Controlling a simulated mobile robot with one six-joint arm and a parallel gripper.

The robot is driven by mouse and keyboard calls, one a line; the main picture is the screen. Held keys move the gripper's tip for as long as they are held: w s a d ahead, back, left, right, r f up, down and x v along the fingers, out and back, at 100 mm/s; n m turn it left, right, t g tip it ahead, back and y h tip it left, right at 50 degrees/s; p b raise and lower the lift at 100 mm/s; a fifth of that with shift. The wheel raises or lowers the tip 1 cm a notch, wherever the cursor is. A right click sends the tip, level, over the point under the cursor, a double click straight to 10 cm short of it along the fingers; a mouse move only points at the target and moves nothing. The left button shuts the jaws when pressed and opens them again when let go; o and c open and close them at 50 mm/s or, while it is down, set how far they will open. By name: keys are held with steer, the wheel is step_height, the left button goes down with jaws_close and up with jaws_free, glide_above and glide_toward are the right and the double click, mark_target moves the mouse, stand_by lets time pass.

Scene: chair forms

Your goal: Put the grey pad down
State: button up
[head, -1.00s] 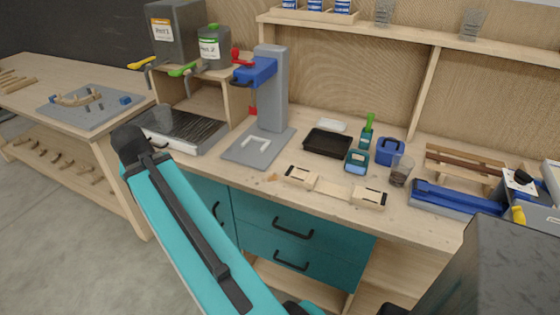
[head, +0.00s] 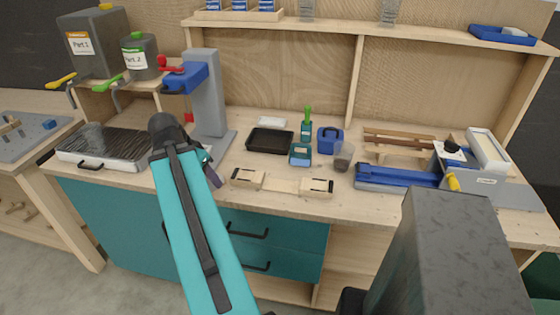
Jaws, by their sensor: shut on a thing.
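My teal arm reaches up from the bottom in the head view. Its end and my gripper (head: 209,168) show only in part, just right of the dark wrist joint, in front of the grey press stand. The gripper is shut on a narrow dark grey piece (head: 214,177), which seems to be the grey pad seen nearly edge-on. It appears over the front part of the bench (head: 350,199); whether it touches the top cannot be told. The fingers themselves are mostly hidden by the arm.
The grey press stand (head: 208,95) with a blue head is close behind the gripper. A black tray (head: 270,140), a wooden jig (head: 282,183), a blue box (head: 329,140) and a glass (head: 343,156) stand to the right. A film-covered tray (head: 105,146) lies left.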

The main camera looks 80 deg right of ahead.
steer(key=s+d+m, duration=0.1)
steer(key=s, duration=0.2)
steer(key=s+d+m, duration=0.1)
steer(key=s, duration=0.1)
steer(key=s+d+m+g, duration=0.1)
steer(key=s, duration=0.2)
steer(key=shift+s+d+m+y, duration=0.3)
steer(key=shift+y, duration=0.1)
steer(key=shift+w, duration=0.15)
steer(key=w+a+r+n+t, duration=0.1)
steer(key=w+a+n, duration=0.4)
steer(key=w, duration=0.4)
steer(key=w+a+r+n+t+h, duration=0.1)
steer(key=w+a+n+t, duration=0.15)
steer(key=w+a, duration=0.6)
steer(key=w+a+r+n+t, duration=0.1)
steer(key=w+a+n, duration=0.35)
steer(key=w, duration=0.65)
steer(key=w+a+r+n+t+y, duration=0.1)
steer(key=w+a+n, duration=0.3)
steer(key=a, duration=0.6)
steer(key=w+a+r+n+y, duration=0.1)
steer(key=w+a+n, duration=0.3)
steer(key=a, duration=0.7)
steer(key=w+a+r+n+t+y, duration=0.1)
steer(key=w+a+r+n, duration=0.1)
steer(key=w+a+n, duration=0.2)
steer(key=w+a, duration=0.3)
steer(key=a, duration=0.4)
steer(key=shift+t, duration=0.35)
